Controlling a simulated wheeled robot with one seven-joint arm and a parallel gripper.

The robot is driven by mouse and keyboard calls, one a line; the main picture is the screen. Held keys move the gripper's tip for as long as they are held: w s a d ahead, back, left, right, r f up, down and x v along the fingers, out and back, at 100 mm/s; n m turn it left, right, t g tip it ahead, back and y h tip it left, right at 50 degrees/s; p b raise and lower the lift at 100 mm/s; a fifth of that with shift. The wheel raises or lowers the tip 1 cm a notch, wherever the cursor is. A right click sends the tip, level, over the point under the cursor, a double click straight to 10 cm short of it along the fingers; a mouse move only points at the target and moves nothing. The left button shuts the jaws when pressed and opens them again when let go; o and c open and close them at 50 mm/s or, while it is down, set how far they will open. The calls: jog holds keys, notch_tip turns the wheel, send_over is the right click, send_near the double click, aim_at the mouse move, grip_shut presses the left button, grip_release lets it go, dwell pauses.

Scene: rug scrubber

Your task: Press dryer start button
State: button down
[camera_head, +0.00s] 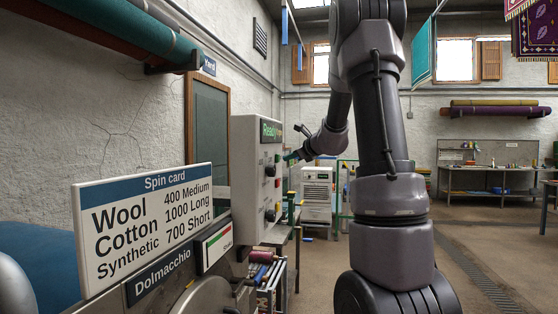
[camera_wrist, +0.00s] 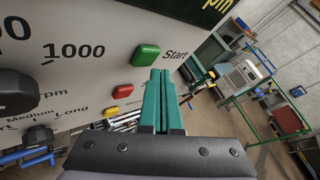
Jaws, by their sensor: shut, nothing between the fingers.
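The control panel (camera_head: 248,180) is a pale box on the left, with a green "Ready" display (camera_head: 270,131) at its top. In the wrist view, the green start button (camera_wrist: 146,54) sits on the panel face beside the word "Start". My gripper (camera_wrist: 162,72) has teal fingers held together with nothing between them. Their tips are close to the green button, just below and right of it in the picture; I cannot tell whether they touch it.
A red button (camera_wrist: 122,91), a yellow button (camera_wrist: 111,112) and a black knob (camera_wrist: 15,92) are on the same panel. A spin card sign (camera_head: 150,215) stands in front at left. A grey machine (camera_head: 317,195) is behind. Open floor lies to the right.

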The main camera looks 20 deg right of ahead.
dwell(0.3)
jog(key=shift+w+a, duration=0.25)
jog(key=shift+a, duration=0.1)
jog(key=shift+w+a, duration=0.25)
jog(key=shift+a, duration=0.15)
dwell(0.7)
jog(key=shift+d, duration=0.1)
jog(key=shift+s+d, duration=0.5)
jog(key=shift+d, duration=0.15)
jog(key=s+d, duration=0.2)
jog(key=d, duration=0.2)
jog(key=shift+s+d, duration=0.1)
jog(key=shift+s, duration=0.3)
dwell(0.8)
